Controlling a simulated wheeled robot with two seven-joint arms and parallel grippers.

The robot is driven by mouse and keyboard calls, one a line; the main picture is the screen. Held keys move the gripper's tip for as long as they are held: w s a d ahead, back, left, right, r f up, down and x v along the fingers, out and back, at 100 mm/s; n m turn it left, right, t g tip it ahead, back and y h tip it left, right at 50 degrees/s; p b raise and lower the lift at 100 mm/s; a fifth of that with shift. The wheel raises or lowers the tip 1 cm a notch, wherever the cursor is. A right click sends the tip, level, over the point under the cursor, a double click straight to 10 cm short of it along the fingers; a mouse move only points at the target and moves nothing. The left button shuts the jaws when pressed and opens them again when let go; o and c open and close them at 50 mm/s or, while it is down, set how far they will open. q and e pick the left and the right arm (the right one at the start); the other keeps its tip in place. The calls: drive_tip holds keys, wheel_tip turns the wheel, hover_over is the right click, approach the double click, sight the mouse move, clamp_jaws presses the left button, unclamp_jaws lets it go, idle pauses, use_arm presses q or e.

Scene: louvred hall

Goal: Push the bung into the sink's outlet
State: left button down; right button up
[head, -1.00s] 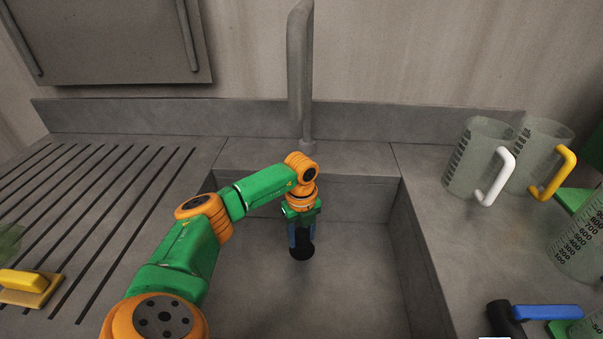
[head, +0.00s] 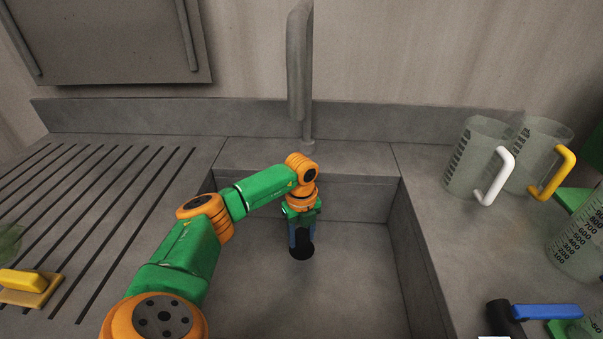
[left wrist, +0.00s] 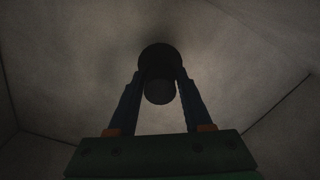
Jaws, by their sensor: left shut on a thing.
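The sink (head: 350,270) is a grey rectangular basin in the middle of the head view. My left gripper (head: 302,243) reaches down into it, its blue fingers shut on the black bung (head: 302,252). The bung is low, close to the sink floor. In the left wrist view the bung (left wrist: 160,92) sits between the two fingertips of my left gripper (left wrist: 160,82), with a wider dark round shape just beyond it. I cannot tell whether that shape is part of the bung or the outlet. The outlet is not clearly visible. My right gripper is not in view.
A grey tap (head: 300,75) stands behind the sink. Clear jugs with a white handle (head: 494,178) and a yellow handle (head: 557,173) stand on the right counter. A yellow-handled block (head: 24,282) rests on the ribbed drainer at left.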

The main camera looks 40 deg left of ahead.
sight(301, 232)
use_arm(q)
drive_tip(key=shift+f+b, duration=0.7)
drive_tip(key=shift+f, duration=0.45)
drive_tip(key=shift+r, duration=0.1)
drive_tip(key=shift+c, duration=1.2)
unclamp_jaws()
drive_tip(key=shift+r, duration=0.1)
wheel_tip(301, 232, up, 7)
drive_tip(key=p, duration=0.7)
drive_tip(key=shift+r+p, duration=0.15)
drive_tip(key=shift+p, duration=0.15)
drive_tip(key=shift+f, duration=0.2)
